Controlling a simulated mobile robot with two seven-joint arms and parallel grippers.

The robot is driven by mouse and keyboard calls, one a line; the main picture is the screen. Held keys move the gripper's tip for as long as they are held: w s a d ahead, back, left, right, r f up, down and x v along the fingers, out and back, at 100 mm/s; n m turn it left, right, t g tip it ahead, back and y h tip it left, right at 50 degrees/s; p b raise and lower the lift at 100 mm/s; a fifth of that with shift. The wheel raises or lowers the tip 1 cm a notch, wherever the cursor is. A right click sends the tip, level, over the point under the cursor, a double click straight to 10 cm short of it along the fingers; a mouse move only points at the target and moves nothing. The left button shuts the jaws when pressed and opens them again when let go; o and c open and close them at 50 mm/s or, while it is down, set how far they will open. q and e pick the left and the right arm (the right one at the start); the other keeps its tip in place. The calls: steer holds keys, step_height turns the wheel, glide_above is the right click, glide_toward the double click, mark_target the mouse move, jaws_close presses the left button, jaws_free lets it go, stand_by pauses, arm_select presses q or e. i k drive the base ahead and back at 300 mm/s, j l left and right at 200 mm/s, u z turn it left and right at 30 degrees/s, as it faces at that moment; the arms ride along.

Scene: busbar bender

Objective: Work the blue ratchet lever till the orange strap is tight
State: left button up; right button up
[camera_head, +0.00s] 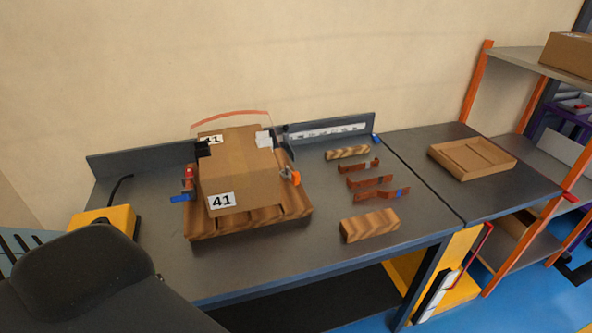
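A cardboard box (238,172) marked 41 sits on a small wooden pallet (250,222) on the grey bench. A thin orange strap (230,114) arches above the far side of the box, with a gap below it. The blue ratchet lever (180,197) sticks out low at the left side of the box, below a small red part (188,178). An orange fitting (292,177) with a grey part is at the right side of the box. How the strap runs down to the ratchet is hidden or too small to tell. Neither gripper is in view.
Wooden blocks (370,225) and several copper-coloured bent bars (370,181) lie right of the pallet. A yellow device (104,220) with a black cable stands at the bench's left. A shallow cardboard tray (472,158) lies on the right table, beside an orange-post shelf (476,82).

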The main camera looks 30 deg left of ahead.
mark_target(186, 197)
steer(key=u, duration=1.65)
steer(key=i+j, duration=0.15)
steer(key=i, duration=0.2)
steer(key=i+j, duration=0.2)
steer(key=i, duration=0.2)
